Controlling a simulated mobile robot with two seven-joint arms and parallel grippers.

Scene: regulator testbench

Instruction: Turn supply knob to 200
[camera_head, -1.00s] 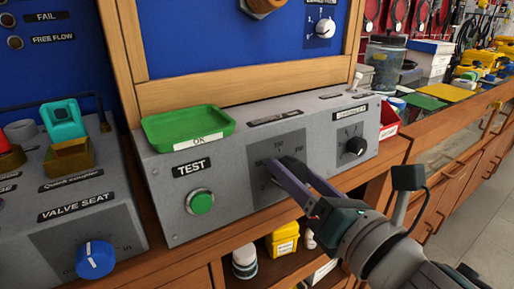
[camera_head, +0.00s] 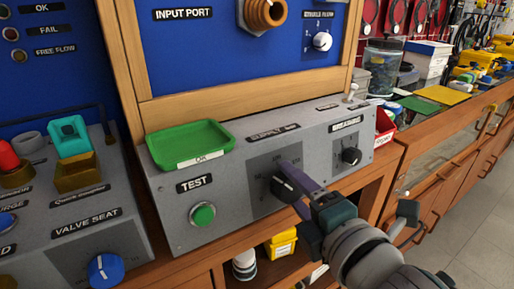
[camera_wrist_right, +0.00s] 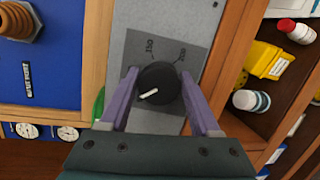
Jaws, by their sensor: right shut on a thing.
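The supply knob (camera_head: 283,190) is black and round, on the sloped grey panel under the SUPPLY label (camera_head: 273,132). In the right wrist view the knob (camera_wrist_right: 158,84) sits between the two purple fingers, with a white pointer line toward the lower left. The scale marks 150 (camera_wrist_right: 149,47) and 200 (camera_wrist_right: 182,54) show beyond it, on the dark square plate. My right gripper (camera_head: 290,178) is shut on the knob, one finger on each side; it also shows in the right wrist view (camera_wrist_right: 160,82). My left gripper is not in view.
A green TEST button (camera_head: 203,214) is left of the knob and a green tray (camera_head: 190,143) lies above it. Another black knob (camera_head: 351,156) is to the right. A blue VALVE SEAT knob (camera_head: 105,270) is at lower left. A shelf with bottles lies below the panel.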

